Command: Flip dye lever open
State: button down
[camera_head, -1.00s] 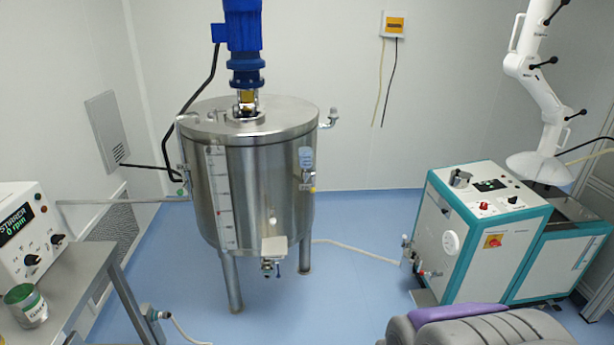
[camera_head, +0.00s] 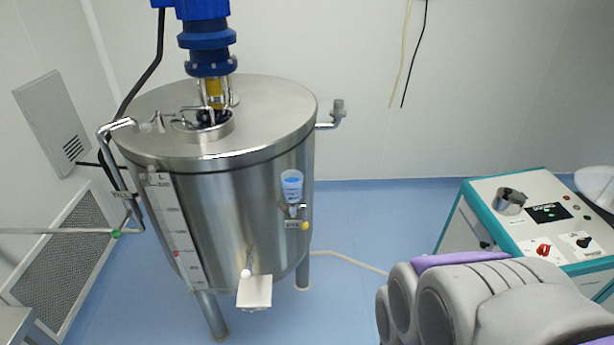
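The dye fitting sits on the right front side of a steel tank (camera_head: 230,190). Grey and purple parts of my arm fill the lower right. No gripper fingertips show, and nothing of mine touches the tank.
A blue motor (camera_head: 207,45) stands on the tank lid. A white-knobbed outlet with a pale block (camera_head: 254,291) is low on the tank front. A teal and white machine (camera_head: 540,225) stands at the right. Blue floor between tank and machine is mostly clear, crossed by a hose (camera_head: 345,259).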

aim_at(304, 217)
jog(key=i+l, duration=0.15)
jog(key=i, duration=0.35)
jog(key=i+l, duration=0.2)
jog(key=i, duration=0.3)
